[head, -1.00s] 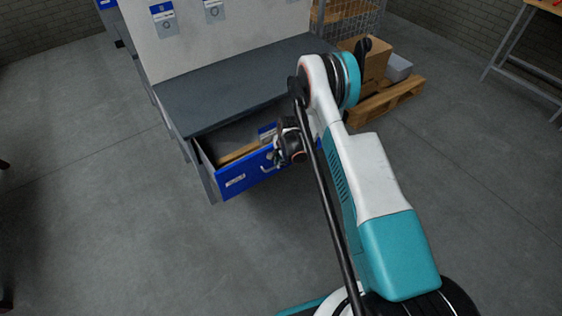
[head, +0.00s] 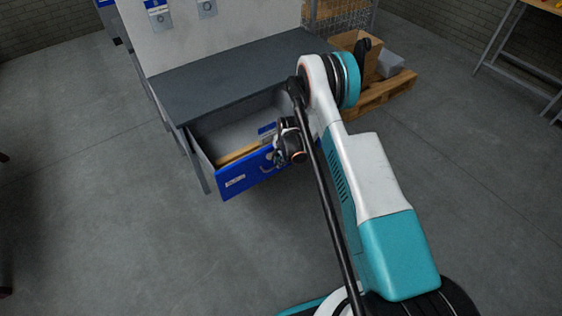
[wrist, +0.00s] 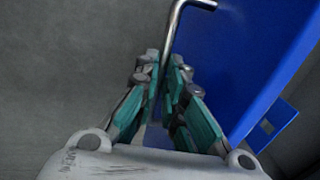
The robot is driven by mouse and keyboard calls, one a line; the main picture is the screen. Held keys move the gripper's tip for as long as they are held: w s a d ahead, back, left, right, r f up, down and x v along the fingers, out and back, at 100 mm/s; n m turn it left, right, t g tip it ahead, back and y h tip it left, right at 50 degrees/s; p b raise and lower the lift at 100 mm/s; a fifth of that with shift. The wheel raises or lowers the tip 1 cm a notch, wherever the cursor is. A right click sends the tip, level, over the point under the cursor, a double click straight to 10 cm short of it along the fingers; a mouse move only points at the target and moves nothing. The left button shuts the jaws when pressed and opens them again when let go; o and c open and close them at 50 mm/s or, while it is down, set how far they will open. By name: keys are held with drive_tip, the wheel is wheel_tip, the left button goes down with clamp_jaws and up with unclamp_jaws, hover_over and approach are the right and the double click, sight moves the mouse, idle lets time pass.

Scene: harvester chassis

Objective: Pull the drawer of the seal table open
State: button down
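The seal table (head: 225,75) has a grey top and a drawer with a blue front (head: 238,182). The drawer stands well out from under the top, and its inside shows in the head view. My gripper (head: 281,156) is at the right part of the drawer front, and the arm partly hides that end. In the wrist view the bent metal handle (wrist: 176,32) runs down between the fingertips of my gripper (wrist: 163,78), which are closed around it. The blue front (wrist: 245,60) fills the right of that view.
A tan strip (head: 238,155) and a blue-and-white item (head: 267,130) lie in the drawer. A wooden pallet (head: 385,95) with boxes stands right of the table. The floor in front and to the left is clear.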

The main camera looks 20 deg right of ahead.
drive_tip(key=c, duration=1.7)
unclamp_jaws()
drive_tip(key=r, duration=0.4)
drive_tip(key=s+r, duration=0.1)
drive_tip(key=r, duration=0.3)
drive_tip(key=s+r, duration=0.1)
drive_tip(key=r, duration=0.2)
drive_tip(key=shift+s+d+r, duration=0.1)
drive_tip(key=shift+d+r, duration=0.25)
drive_tip(key=shift+r, duration=0.05)
